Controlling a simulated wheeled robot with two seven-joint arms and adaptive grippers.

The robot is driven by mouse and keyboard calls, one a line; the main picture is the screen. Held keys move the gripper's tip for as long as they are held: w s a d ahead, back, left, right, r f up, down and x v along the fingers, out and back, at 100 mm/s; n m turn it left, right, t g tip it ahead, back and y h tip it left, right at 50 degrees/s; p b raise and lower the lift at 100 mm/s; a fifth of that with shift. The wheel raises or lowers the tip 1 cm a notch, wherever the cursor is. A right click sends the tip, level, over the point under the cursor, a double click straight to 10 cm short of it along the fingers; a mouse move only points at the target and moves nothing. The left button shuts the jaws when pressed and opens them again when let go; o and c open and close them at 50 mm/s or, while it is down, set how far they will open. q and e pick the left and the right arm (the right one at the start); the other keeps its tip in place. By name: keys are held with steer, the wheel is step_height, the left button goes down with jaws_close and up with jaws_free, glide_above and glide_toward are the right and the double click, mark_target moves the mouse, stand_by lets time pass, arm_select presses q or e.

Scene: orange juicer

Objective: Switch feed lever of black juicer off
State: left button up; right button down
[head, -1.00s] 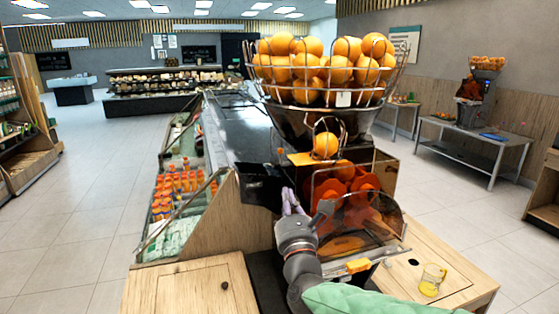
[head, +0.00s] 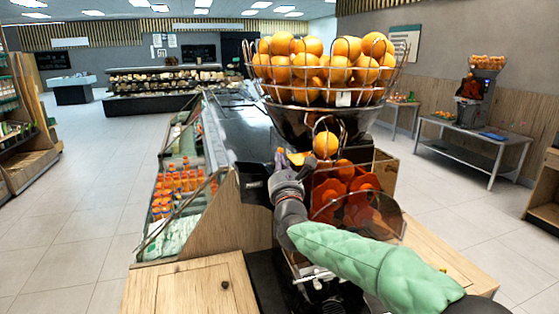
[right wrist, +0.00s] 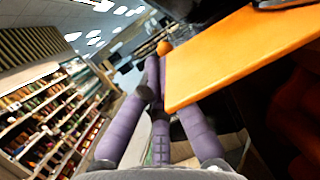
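The black juicer (head: 300,121) stands on the wooden counter, with red-orange squeezing parts (head: 345,190) behind a clear cover. My right gripper (head: 280,157) is at the juicer's left side, beside a black side container (head: 253,185). Its purple fingers (right wrist: 157,62) come together at the tips in the right wrist view, with nothing seen between them. An orange panel (right wrist: 235,55) lies close to the right of the fingers there. A small round orange thing (right wrist: 163,47) shows just past the tips. I cannot make out the feed lever or any contact with it. My left gripper is not in view.
A wire basket of oranges (head: 325,68) tops the juicer. A chilled display with orange bottles (head: 176,184) stands to the left. A second juicer (head: 472,98) is on a grey table (head: 475,150) at the back right. The floor at left is clear.

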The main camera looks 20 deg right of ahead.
steer(key=shift+w+r, duration=0.1)
steer(key=shift+w, duration=0.2)
steer(key=shift+w+r+g+p, duration=0.1)
steer(key=shift+r+g+p, duration=0.25)
steer(key=shift+p, duration=0.35)
steer(key=w+g+p, duration=0.1)
steer(key=p, duration=0.4)
steer(key=w+r+g+p, duration=0.1)
steer(key=g+p, duration=0.1)
steer(key=p, duration=0.3)
steer(key=w+r+n+g+p, duration=0.1)
steer(key=g+p, duration=0.1)
steer(key=p, duration=0.3)
steer(key=shift+w+r+y, duration=0.1)
steer(key=shift+w+y, duration=0.05)
steer(key=shift+y, duration=0.15)
steer(key=shift+w+r, duration=0.15)
steer(key=shift+w, duration=0.4)
stand_by(0.4)
